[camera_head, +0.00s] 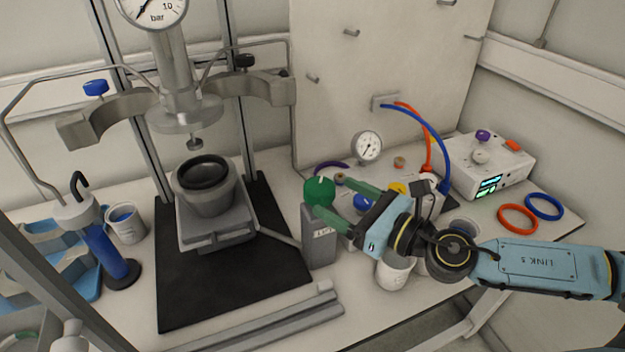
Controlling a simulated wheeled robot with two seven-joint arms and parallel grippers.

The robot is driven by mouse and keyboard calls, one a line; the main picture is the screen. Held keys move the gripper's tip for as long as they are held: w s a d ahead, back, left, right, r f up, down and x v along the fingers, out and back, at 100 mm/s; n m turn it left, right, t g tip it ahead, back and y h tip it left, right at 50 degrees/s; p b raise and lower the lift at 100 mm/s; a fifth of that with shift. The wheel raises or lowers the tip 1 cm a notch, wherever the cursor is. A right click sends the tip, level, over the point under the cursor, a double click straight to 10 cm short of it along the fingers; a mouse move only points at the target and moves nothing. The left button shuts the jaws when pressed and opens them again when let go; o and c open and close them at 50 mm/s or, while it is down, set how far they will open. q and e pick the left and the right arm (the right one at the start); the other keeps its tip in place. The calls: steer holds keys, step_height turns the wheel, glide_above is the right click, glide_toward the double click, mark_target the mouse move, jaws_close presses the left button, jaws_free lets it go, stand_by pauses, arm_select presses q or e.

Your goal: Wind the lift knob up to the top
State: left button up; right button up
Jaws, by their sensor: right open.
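The green knob (319,188), which looks like the lift knob, sits on top of a grey box-shaped post (320,240). My right gripper (329,195) comes in from the right with its green fingers open. Its two fingertips reach the knob, one on the far side and one on the near side; I cannot tell whether they touch it. The lift platform (216,228) carries a grey vessel (206,190) with a dark rim, below the reactor head (186,115) with a clear gap between them. My left gripper is not in view.
A pressure gauge (367,146), a white control box (489,165) and blue and red hoses stand behind my right gripper. White cups (394,270) stand below it. A white cup (125,224) and a blue cylinder (106,252) are at left. The black mat's front (210,307) is clear.

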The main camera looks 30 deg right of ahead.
mark_target(307, 181)
steer(key=p+x, duration=0.1)
steer(key=x, duration=0.5)
steer(key=shift+r+p, duration=0.15)
steer(key=shift+p, duration=0.2)
steer(key=shift+w+a, duration=0.15)
steer(key=shift+w, duration=0.1)
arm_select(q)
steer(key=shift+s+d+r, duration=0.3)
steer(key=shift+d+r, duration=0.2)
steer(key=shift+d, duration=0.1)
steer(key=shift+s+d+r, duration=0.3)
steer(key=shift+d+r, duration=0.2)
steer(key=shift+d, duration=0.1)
arm_select(e)
steer(key=shift+w+a, duration=0.15)
steer(key=shift+w, duration=0.05)
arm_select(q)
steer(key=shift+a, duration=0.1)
arm_select(e)
steer(key=shift+c, duration=0.5)
